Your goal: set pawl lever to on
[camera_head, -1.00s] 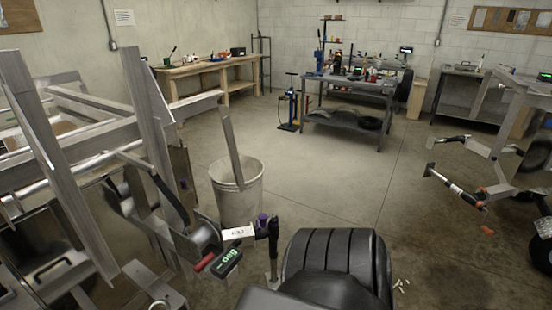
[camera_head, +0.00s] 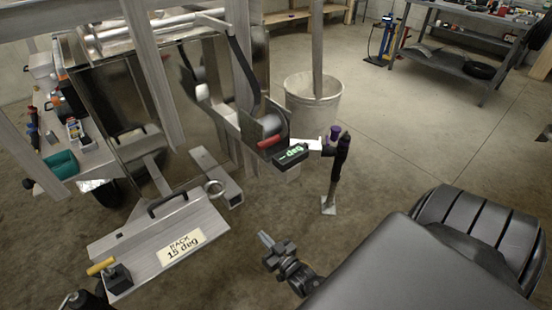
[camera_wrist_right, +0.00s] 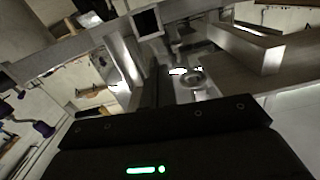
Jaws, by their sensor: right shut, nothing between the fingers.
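No lever is labelled pawl where I can read it. A winch drum (camera_head: 266,127) with a strap sits on the aluminium trailer frame in the head view. A short red-gripped lever (camera_head: 270,141) is on it, its setting too small to tell. A dark box with a green "deg" readout (camera_head: 291,154) is just below.
A black post (camera_head: 338,170) with a purple knob (camera_head: 335,132) is right of the winch. A bucket (camera_head: 313,103) stands behind.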

